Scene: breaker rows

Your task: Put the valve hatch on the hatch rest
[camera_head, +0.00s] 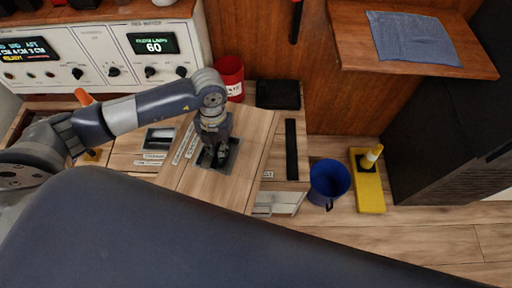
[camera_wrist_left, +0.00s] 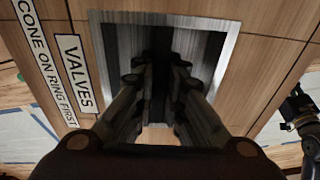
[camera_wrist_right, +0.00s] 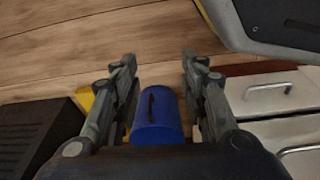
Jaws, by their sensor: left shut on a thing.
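The valve hatch (camera_head: 247,152) is a wood-grain panel with a metal-framed recessed grip and a VALVES label (camera_wrist_left: 76,73). My left gripper (camera_head: 217,155) is shut on the grip inside the recess, which also shows in the left wrist view (camera_wrist_left: 157,100). The hatch seems raised over the counter and covers part of it. To its right, a long black strip (camera_head: 291,150) lies on the counter beside a mostly covered label ending in "T"; I cannot tell for sure that this is the hatch rest. My right gripper (camera_wrist_right: 157,75) is open and empty, seen only in its wrist view.
A control panel (camera_head: 110,50) stands at the back left. A red cup (camera_head: 230,75) and a black pad (camera_head: 278,95) are behind the hatch. A blue bin (camera_head: 329,182) and a yellow stand (camera_head: 368,185) are on the floor at right. A wooden shelf (camera_head: 400,75) juts out above.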

